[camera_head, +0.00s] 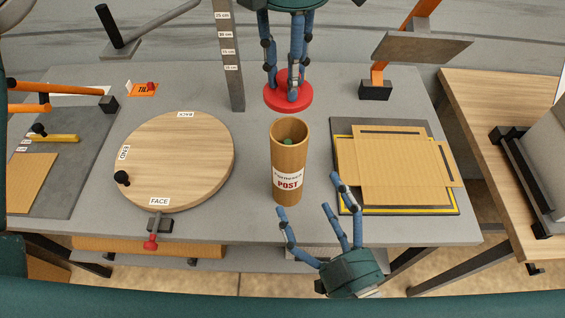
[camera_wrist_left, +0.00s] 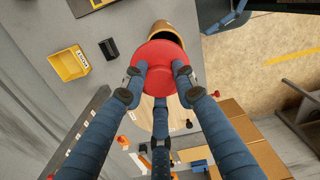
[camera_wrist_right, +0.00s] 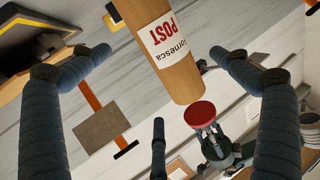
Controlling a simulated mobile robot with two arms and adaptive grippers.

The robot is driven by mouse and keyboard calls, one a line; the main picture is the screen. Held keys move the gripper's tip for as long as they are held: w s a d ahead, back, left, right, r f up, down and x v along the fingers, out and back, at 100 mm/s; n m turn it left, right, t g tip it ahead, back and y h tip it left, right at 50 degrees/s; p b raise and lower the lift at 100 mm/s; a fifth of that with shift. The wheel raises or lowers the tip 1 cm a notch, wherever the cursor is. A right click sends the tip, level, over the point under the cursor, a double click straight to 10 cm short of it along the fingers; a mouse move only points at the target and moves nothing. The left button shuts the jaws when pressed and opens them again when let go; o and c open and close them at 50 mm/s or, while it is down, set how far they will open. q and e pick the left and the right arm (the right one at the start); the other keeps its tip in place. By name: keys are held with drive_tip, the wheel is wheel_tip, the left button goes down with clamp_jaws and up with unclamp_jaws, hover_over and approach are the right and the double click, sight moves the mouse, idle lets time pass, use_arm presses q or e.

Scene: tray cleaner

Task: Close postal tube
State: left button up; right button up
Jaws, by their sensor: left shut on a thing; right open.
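The postal tube (camera_head: 289,160) stands upright and open at the top on the grey table, with a POST label on its side and something green inside. In the left wrist view the tube (camera_wrist_left: 162,31) is partly behind the red cap. My left gripper (camera_head: 289,92) is shut on the round red cap (camera_head: 289,97), behind the tube in the head view and apart from it. The cap also shows in the left wrist view (camera_wrist_left: 160,57). My right gripper (camera_head: 323,213) is open and empty in front of the tube, with its fingers pointing toward it.
A round wooden turntable (camera_head: 175,160) lies left of the tube. Flat cardboard (camera_head: 395,160) lies on a dark, yellow-edged mat at right. A grey ruler post (camera_head: 229,60) stands behind left. A red-handled clamp (camera_head: 151,242) is at the front edge.

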sight(294, 159)
use_arm(q)
drive_tip(key=shift+s+d+r, duration=0.15)
drive_tip(key=shift+s+r, duration=0.05)
drive_tip(key=shift+s, duration=0.25)
drive_tip(key=shift+s+d+r, duration=0.15)
drive_tip(key=shift+s, duration=0.3)
drive_tip(key=shift+w+a+f, duration=0.1)
drive_tip(key=shift+w, duration=0.2)
use_arm(e)
drive_tip(key=x, duration=1.1)
drive_tip(key=shift+r, duration=0.15)
drive_tip(key=c, duration=1.8)
use_arm(q)
drive_tip(key=shift+f, duration=2.5)
drive_tip(key=shift+f, duration=0.9)
drive_tip(key=shift+f, duration=0.65)
